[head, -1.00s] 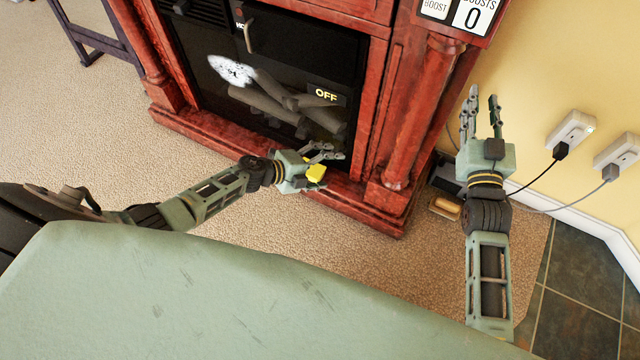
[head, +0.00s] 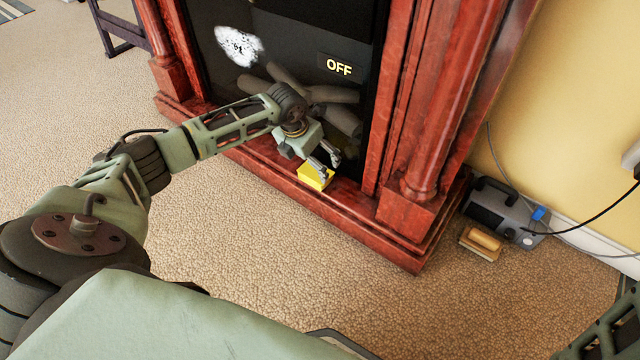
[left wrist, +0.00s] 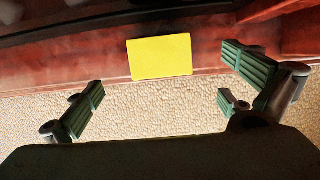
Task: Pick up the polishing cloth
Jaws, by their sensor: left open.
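The polishing cloth appears as a flat yellow square (head: 313,178) lying on the red wooden ledge at the foot of the fireplace. In the left wrist view the cloth (left wrist: 160,57) lies ahead, level with the space between the fingers and beyond them. My left gripper (head: 329,163) is just above the cloth in the head view, its fingers pointing down and partly overlapping it. In the left wrist view its fingers (left wrist: 160,82) are spread wide with nothing between them. I cannot tell whether a fingertip touches the cloth. My right gripper is out of view.
The red fireplace surround (head: 407,212) rises close behind the cloth, with a dark firebox marked OFF (head: 339,67). A grey device (head: 500,212) with cables and a wooden-handled brush (head: 481,243) sit on the floor at right. The carpet in front is clear.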

